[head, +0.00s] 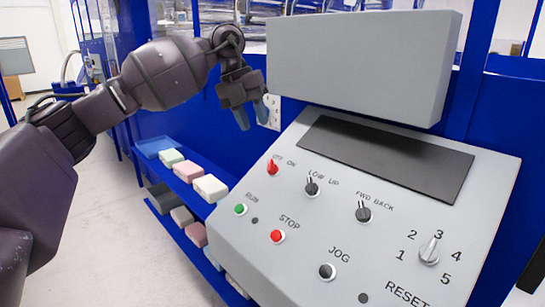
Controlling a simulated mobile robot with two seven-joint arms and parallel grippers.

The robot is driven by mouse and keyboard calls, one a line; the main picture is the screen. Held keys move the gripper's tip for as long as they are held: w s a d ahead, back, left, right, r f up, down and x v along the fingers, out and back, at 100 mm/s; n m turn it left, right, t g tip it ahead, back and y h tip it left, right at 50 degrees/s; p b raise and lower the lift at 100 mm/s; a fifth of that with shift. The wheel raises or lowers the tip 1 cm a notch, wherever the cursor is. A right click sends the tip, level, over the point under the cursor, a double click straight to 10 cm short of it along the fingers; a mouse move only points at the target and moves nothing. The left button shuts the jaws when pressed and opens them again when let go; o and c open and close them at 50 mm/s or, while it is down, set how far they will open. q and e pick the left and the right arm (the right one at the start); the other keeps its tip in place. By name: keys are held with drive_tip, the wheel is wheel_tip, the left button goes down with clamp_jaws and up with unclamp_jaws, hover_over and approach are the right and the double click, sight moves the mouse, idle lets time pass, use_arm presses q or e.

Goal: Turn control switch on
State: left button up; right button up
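The control panel (330,220) is a grey sloped console at the right of the head view. Its red switch (272,167), labelled OFF ON, is at the panel's upper left. The red knob appears to point roughly up; which label it is set to is hard to tell. My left gripper (252,114) hangs above and slightly left of the switch, apart from it. My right gripper is not in view.
Black LOW UP (312,187) and FWD BACK (363,212) knobs, a green RUN button (240,209), a red STOP button (277,237) and a numbered dial (430,252) share the panel. A grey box (360,65) overhangs it. Foam blocks (188,172) lie on blue shelves at left.

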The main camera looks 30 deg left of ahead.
sight(269, 163)
use_arm(q)
drive_tip(key=x, duration=1)
drive_tip(key=shift+s+d+f, duration=0.1)
drive_tip(key=shift+f, duration=0.2)
drive_tip(key=shift+c, duration=0.5)
